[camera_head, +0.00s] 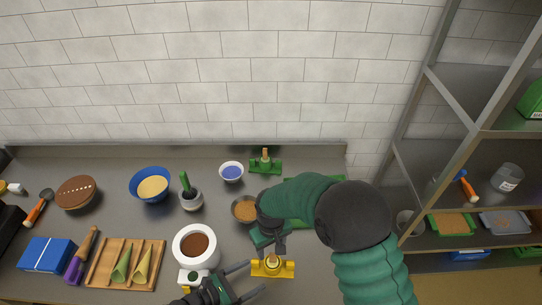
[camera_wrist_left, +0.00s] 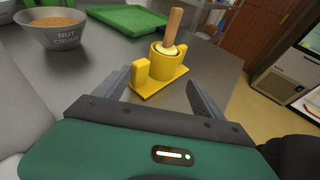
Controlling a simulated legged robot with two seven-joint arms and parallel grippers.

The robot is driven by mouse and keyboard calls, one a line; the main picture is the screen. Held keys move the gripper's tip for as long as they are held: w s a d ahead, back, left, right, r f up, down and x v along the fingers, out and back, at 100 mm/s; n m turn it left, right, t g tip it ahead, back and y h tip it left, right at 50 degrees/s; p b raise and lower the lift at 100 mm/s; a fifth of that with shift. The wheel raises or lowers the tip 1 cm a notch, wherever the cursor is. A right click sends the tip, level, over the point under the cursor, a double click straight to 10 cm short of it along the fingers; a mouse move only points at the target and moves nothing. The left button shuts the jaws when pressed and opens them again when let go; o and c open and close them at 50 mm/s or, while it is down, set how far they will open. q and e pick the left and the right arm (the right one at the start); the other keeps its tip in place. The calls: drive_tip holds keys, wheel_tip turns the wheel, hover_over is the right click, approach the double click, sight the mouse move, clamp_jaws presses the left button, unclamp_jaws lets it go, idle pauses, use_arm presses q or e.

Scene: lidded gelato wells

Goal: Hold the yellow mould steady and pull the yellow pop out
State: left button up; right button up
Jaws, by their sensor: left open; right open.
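The yellow mould (camera_head: 284,270) stands at the counter's front, with a flat base and a yellow tab at one end; it is clear in the left wrist view (camera_wrist_left: 161,68). The yellow pop (camera_wrist_left: 168,48) sits in its cup, its wooden stick (camera_wrist_left: 174,24) pointing up and slightly tilted. My left gripper (camera_head: 256,276) is open, its fingers pointing at the mould; in the left wrist view its fingers (camera_wrist_left: 160,84) lie either side of the mould's near end, contact unclear. My right gripper (camera_head: 279,246) is open just above and behind the mould, its fingers partly hidden.
A nut crumb bowl (camera_head: 244,209) and a green board (camera_head: 300,215) lie behind. A white tub (camera_head: 198,246) with brown contents stands left of the mould. A green mould (camera_head: 265,167) is near the wall.

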sight(268, 269)
use_arm(q)
drive_tip(key=x, duration=0.6)
drive_tip(key=shift+w+d+f, duration=0.2)
drive_tip(key=shift+d+f, duration=0.05)
drive_tip(key=shift+d, duration=0.05)
use_arm(e)
drive_tip(key=shift+w+a, duration=0.1)
use_arm(q)
drive_tip(key=shift+w+d+f, duration=0.1)
drive_tip(key=shift+w+d, duration=0.05)
drive_tip(key=shift+d, duration=0.3)
drive_tip(key=shift+a, duration=0.1)
drive_tip(key=shift+c, duration=0.5)
drive_tip(key=shift+a, duration=0.1)
drive_tip(key=c, duration=1.1)
drive_tip(key=shift+f, duration=0.2)
